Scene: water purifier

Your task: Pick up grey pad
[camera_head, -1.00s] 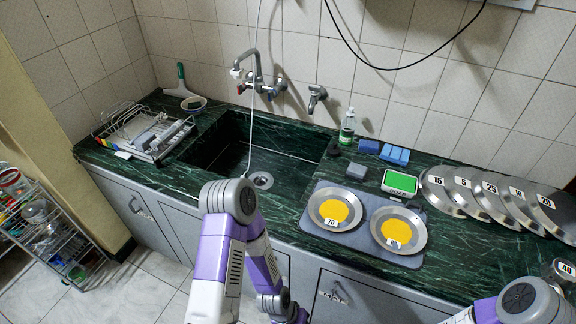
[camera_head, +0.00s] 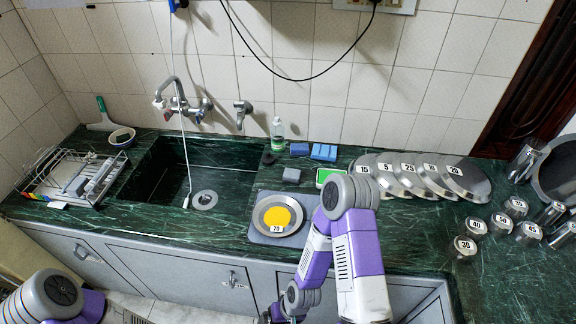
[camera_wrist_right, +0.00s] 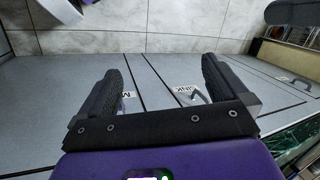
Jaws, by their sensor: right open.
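A small grey block-like pad (camera_head: 291,175) lies on the green counter right of the sink in the head view, in front of the blue blocks. A larger flat grey mat (camera_head: 256,232) lies nearer the counter's front edge, under a metal plate with a yellow centre (camera_head: 277,214). My right arm hides the mat's right part. My right gripper (camera_wrist_right: 162,70) is open and empty in the right wrist view, facing the cabinet doors and floor, away from both grey things. In the head view its arm hangs down before the cabinets. My left gripper is out of view.
Blue blocks (camera_head: 323,152), a soap bottle (camera_head: 277,134) and a green-topped box (camera_head: 325,177) are near the grey pad. The sink (camera_head: 165,180) is to the left. Cabinet fronts (camera_head: 215,283) stand below the counter.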

